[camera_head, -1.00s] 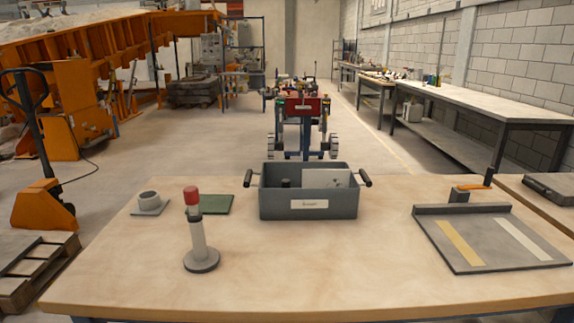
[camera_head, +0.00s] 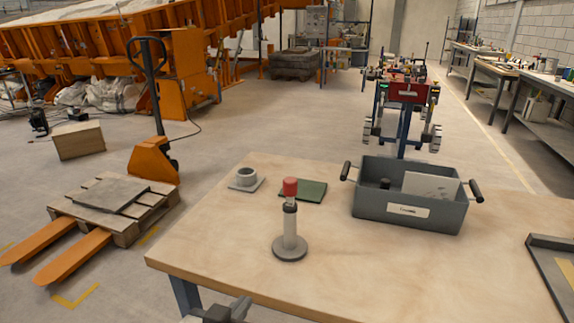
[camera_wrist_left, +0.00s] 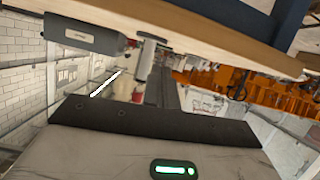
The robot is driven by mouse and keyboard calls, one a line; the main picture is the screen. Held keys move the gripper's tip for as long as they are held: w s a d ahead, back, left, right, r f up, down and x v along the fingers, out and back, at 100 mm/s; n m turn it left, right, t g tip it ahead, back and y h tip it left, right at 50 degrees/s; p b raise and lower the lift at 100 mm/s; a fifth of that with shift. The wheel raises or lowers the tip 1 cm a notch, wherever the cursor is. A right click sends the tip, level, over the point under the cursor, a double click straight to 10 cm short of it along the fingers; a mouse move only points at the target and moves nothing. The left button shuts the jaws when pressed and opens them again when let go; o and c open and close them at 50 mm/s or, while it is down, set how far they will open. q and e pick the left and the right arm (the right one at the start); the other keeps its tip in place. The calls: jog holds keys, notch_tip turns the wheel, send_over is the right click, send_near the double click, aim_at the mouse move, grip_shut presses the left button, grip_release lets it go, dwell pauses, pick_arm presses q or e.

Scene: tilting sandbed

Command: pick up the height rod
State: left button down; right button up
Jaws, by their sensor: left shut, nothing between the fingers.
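The height rod (camera_head: 290,232) stands upright on the wooden table, a pale post with a dark collar and red top on a round grey base. In the left wrist view, which is rolled over, the rod (camera_wrist_left: 145,62) shows upside down beyond the fingers, with its lower part near the table edge. My left gripper (camera_head: 240,306) is at the bottom of the head view, off the table's near edge and apart from the rod. Its dark fingers (camera_wrist_left: 162,92) are together and empty. My right gripper is not in view.
A grey bin (camera_head: 408,212) with two handles stands right of the rod. A green mat (camera_head: 312,190) and a grey cup-like ring (camera_head: 245,178) on a plate lie behind it. A grey board (camera_head: 556,262) is at far right. The table (camera_head: 215,250) is clear around the rod.

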pick_arm(q)
jog(key=w+d+r+t+p, duration=0.1)
jog(key=w+r, duration=0.3)
jog(key=r, duration=0.4)
jog(key=w+d+r+t+p, duration=0.1)
jog(key=w+d+r, duration=0.2)
jog(key=r, duration=0.5)
jog(key=shift+w+d+r+m+h, duration=0.15)
jog(key=shift+w+m+h, duration=0.2)
jog(key=shift+w, duration=0.25)
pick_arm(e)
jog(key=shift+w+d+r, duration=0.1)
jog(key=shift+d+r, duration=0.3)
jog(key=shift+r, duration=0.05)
pick_arm(q)
jog(key=shift+w, duration=0.1)
jog(key=p+x, duration=0.1)
jog(key=x, duration=1)
jog(key=shift+w+p, duration=0.3)
jog(key=shift+w, duration=0.1)
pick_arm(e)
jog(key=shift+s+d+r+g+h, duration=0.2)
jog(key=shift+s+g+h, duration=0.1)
pick_arm(q)
jog(key=shift+d, duration=0.15)
